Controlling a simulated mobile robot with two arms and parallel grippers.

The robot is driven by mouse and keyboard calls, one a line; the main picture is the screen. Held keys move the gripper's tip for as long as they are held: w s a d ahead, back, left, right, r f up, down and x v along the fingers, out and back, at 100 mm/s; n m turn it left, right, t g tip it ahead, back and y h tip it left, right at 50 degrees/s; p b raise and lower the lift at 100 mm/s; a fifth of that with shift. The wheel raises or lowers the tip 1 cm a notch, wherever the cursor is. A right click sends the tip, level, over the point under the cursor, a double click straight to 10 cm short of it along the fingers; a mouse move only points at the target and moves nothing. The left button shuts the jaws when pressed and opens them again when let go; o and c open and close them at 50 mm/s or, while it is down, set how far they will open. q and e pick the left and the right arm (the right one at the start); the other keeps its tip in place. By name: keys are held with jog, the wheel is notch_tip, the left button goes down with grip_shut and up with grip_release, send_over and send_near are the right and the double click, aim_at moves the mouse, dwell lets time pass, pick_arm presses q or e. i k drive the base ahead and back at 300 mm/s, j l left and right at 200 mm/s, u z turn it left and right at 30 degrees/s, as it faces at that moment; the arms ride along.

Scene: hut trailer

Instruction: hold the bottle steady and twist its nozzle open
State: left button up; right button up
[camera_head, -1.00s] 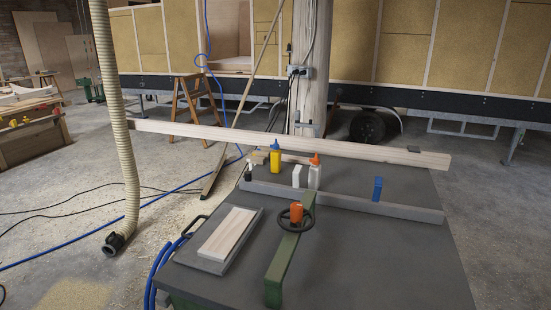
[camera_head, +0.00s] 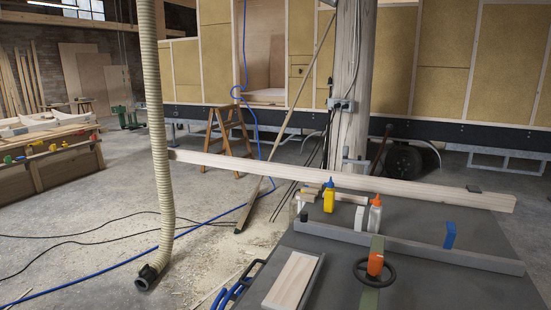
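Two bottles stand upright on the dark grey worktable (camera_head: 420,270) behind a grey rail. A white bottle (camera_head: 375,219) has an orange nozzle (camera_head: 376,200). A yellow bottle (camera_head: 329,202) with a blue nozzle (camera_head: 329,184) stands to its left. The frames do not settle which bottle the task means. The rail hides the foot of the white bottle. I cannot tell whether either nozzle is open. Neither of my grippers is in view.
A small white block (camera_head: 359,218) stands between the bottles. A blue item (camera_head: 449,235) is at the rail (camera_head: 405,247). A black handwheel (camera_head: 362,272) with an orange knob (camera_head: 375,263) is in front. A long timber beam (camera_head: 345,180) runs behind. A hose (camera_head: 155,130) hangs at left.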

aim_at(329, 184)
jog(key=i+j+u, duration=0.35)
jog(key=j, duration=0.25)
jog(key=i+j+u, duration=0.3)
jog(key=i+j, duration=0.2)
jog(key=i, duration=0.15)
jog(key=i+j+u, duration=0.35)
jog(key=i, duration=0.2)
jog(key=i+z, duration=0.4)
jog(key=i, duration=0.15)
jog(key=i+z, duration=0.35)
jog(key=i, duration=0.15)
jog(key=i+j+z, duration=0.4)
jog(key=i+l, duration=0.1)
jog(key=i, duration=0.05)
